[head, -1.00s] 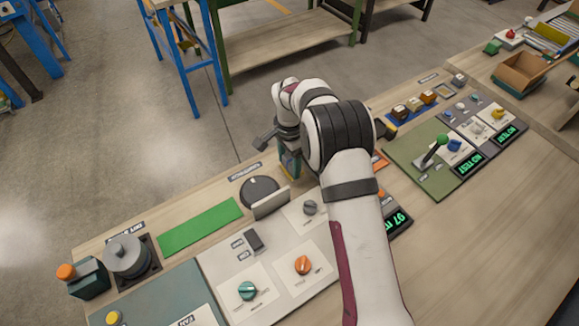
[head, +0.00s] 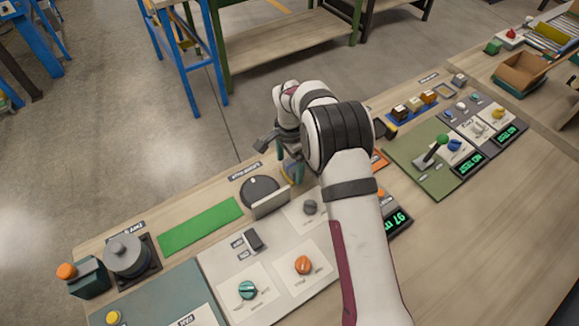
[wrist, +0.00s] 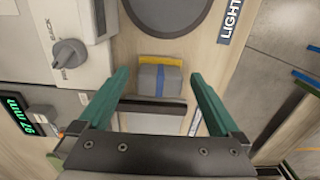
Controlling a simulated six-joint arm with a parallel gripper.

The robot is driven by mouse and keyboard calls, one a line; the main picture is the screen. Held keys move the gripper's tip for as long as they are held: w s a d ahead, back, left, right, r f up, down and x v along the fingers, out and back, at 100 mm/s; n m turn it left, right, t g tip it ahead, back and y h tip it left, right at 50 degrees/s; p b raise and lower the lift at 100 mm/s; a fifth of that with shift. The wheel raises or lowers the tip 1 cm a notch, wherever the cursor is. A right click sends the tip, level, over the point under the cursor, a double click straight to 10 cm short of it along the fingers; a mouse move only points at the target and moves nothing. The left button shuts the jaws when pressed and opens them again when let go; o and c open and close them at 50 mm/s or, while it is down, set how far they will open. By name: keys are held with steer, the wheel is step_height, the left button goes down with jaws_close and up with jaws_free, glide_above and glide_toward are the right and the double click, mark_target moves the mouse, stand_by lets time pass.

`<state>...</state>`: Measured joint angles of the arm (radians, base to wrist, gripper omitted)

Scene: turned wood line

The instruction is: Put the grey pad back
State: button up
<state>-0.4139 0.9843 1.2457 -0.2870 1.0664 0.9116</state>
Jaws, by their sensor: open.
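In the wrist view, a grey block with a blue stripe and a yellow edge (wrist: 172,80), which looks like the grey pad, sits on the wooden bench top. My gripper (wrist: 158,77) is open, with its two green fingers on either side of the block. Gaps show between the block and both fingers. In the head view, my gripper (head: 291,170) is low at the bench's far edge, mostly hidden by my arm. The block cannot be made out clearly there.
A dark round disc (head: 260,189) with an upright grey plate (head: 272,204) is close left of my gripper. A green strip (head: 201,226) lies further left. The panel's grey knob (head: 310,208) is near.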

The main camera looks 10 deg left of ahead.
mark_target(290, 166)
step_height(290, 166, up, 11)
steer(key=s+d+r+n, duration=0.1)
steer(key=s+d+r, duration=0.7)
steer(key=d, duration=0.1)
steer(key=s+d+n+y, duration=0.1)
steer(key=s+d, duration=0.3)
steer(key=s, duration=0.8)
steer(key=s+d+n, duration=0.1)
steer(key=s+d, duration=0.3)
steer(key=s, duration=0.9)
steer(key=shift+s+y, duration=0.25)
steer(key=shift+y, duration=0.15)
